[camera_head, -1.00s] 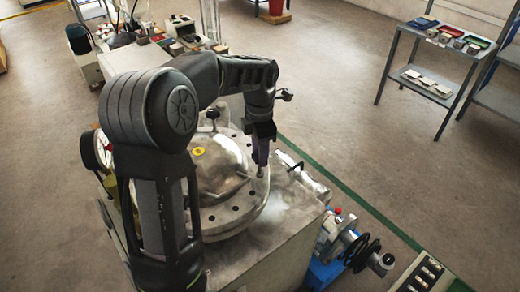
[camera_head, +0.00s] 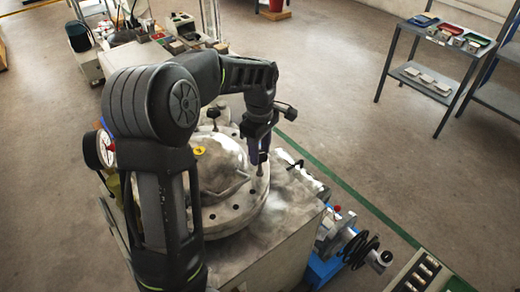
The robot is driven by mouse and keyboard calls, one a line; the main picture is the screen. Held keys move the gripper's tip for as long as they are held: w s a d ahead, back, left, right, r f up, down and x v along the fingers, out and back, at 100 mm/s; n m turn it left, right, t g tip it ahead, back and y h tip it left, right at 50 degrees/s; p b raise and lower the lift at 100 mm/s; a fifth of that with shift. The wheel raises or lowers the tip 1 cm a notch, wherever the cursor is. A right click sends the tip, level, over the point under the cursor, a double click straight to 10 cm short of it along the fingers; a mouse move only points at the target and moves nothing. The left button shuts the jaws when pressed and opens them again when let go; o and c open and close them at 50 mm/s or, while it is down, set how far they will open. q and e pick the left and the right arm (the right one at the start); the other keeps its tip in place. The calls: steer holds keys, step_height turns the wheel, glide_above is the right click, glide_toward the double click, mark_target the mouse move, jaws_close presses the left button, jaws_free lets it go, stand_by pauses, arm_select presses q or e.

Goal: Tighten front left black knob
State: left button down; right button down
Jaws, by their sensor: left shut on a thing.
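The round metal lid (camera_head: 222,215) of the tile-testing vessel sits on a worn steel housing, with bolt holes around its rim. My left arm comes in from the left, and my left gripper (camera_head: 259,160) points down over the lid's right rim. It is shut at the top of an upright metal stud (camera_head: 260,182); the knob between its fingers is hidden. Another black knob (camera_head: 213,113) stands upright at the back of the lid. My arm covers the lid's left side, so any knob there is hidden. My right gripper is not in view.
A pressure gauge (camera_head: 98,149) is at the left behind my arm. A black handwheel (camera_head: 361,250) stands at the housing's lower right. A grey shelf table (camera_head: 426,85) with small trays is at the upper right. The floor between is clear.

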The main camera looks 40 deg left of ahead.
arm_select(q)
steer(key=shift+m, duration=1.7)
steer(key=c, duration=0.9)
jaws_free()
steer(key=shift+o, duration=0.2)
steer(key=shift+r, duration=0.15)
step_height(320, 180, up, 8)
steer(key=shift+f, duration=0.2)
steer(key=shift+f, duration=0.1)
